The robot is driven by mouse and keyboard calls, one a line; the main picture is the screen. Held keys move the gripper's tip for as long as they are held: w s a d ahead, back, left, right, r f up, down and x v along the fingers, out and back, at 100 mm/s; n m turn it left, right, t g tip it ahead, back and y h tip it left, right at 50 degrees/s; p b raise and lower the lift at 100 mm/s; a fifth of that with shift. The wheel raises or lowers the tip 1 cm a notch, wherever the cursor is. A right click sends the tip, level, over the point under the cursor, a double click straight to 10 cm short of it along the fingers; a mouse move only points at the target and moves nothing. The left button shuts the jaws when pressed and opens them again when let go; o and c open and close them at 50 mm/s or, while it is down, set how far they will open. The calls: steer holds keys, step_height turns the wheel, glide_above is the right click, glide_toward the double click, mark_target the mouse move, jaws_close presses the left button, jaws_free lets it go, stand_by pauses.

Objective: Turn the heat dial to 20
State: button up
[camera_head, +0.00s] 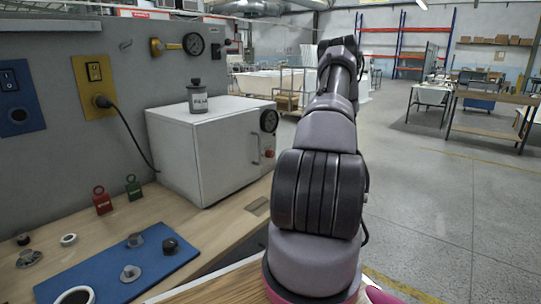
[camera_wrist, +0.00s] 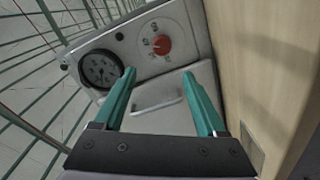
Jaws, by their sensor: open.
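The heat dial (camera_wrist: 161,45) is a small red knob on a pale panel with printed marks around it. Its exact setting is too small to read. It also shows on the front of the white oven (camera_head: 208,150) in the head view as a red spot (camera_head: 269,153). My gripper (camera_wrist: 159,74) has two teal fingers, spread apart with nothing between them. In the wrist view the dial appears just beyond the fingertips, between their lines and apart from them. In the head view my arm hides the gripper.
A round black gauge (camera_wrist: 100,68) and a bar handle (camera_wrist: 157,105) are near the dial on the oven front. A dark jar (camera_head: 198,97) stands on the oven.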

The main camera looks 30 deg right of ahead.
mark_target(272, 155)
steer(key=shift+d+f+m+h, duration=0.3)
steer(key=shift+d+f, duration=0.05)
steer(key=shift+f, duration=0.05)
steer(key=shift+w, duration=0.25)
steer(key=x, duration=1)
steer(key=shift+a+r, duration=0.1)
steer(key=shift+c, duration=0.3)
jaws_close()
